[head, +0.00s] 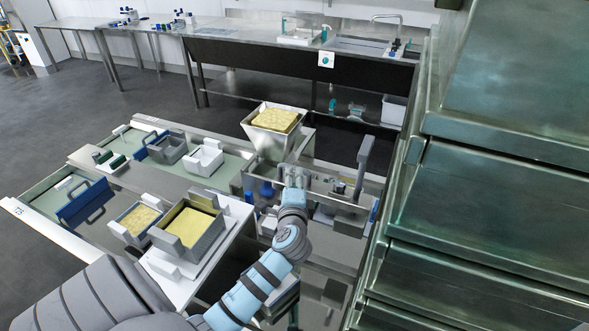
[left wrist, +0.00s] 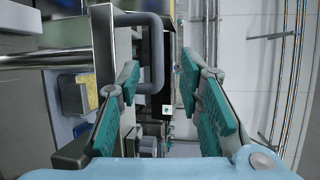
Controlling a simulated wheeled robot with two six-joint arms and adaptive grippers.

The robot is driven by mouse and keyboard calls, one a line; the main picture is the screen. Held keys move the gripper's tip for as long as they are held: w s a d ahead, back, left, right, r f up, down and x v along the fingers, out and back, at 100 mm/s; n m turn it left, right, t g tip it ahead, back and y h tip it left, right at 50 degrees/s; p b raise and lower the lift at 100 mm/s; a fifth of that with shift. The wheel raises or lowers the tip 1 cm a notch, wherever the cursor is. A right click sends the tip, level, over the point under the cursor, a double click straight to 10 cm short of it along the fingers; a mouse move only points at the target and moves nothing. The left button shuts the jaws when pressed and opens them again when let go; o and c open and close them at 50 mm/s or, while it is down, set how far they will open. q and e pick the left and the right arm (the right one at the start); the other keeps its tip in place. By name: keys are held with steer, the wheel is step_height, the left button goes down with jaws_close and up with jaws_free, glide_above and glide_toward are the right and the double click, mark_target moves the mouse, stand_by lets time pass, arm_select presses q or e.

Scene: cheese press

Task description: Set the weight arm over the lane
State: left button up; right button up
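My left arm reaches from the bottom of the head view, and my left gripper (head: 294,178) is at the near side of a metal frame. In the left wrist view the gripper (left wrist: 160,78) is open, its teal-padded fingers wide apart. A dark grey bent bar (left wrist: 154,50) shows ahead between the fingers, nearer the left one; I cannot tell whether they touch. A grey upright post with a bent top (head: 364,155) stands right of the gripper in the head view. I cannot tell for certain which part is the weight arm. My right gripper is in neither view.
A hopper of yellow curd (head: 273,120) stands behind the gripper. Square moulds with yellow filling (head: 192,228) sit on a white board at left. Large metal shelving (head: 480,200) closes off the right side.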

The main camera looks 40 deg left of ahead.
mark_target(294, 167)
arm_select(q)
steer(key=x, duration=0.6)
steer(key=shift+w+f+b, duration=0.35)
steer(key=shift+b, duration=0.05)
steer(key=shift+w+a, duration=0.35)
steer(key=shift+w, duration=0.05)
steer(key=shift+s+r, duration=0.1)
steer(key=shift+s, duration=0.05)
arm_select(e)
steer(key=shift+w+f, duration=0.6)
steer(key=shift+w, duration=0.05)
arm_select(q)
steer(key=shift+c, duration=0.3)
jaws_close()
